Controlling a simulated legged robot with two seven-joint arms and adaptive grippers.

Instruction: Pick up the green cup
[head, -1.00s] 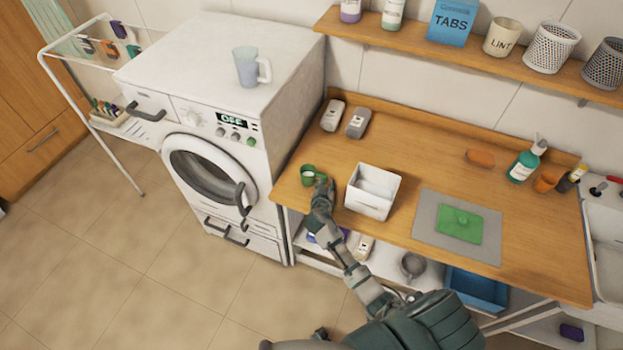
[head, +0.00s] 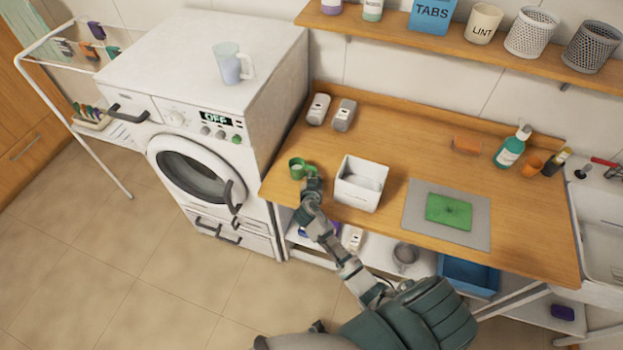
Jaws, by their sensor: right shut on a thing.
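The small green cup (head: 297,169) is at the left end of the wooden counter, near its front edge. Its handle side faces right, towards my right gripper (head: 309,179). My right gripper reaches up from the front of the counter and is shut on the cup at that side. The fingers are small and partly hidden by the hand. I cannot tell whether the cup touches the counter or is slightly above it. My left gripper is not in view.
A white box (head: 361,184) stands just right of the gripper. A grey mat (head: 474,233) with a green cloth (head: 449,211) lies further right. The washing machine (head: 215,60) with a pale mug (head: 231,66) stands left.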

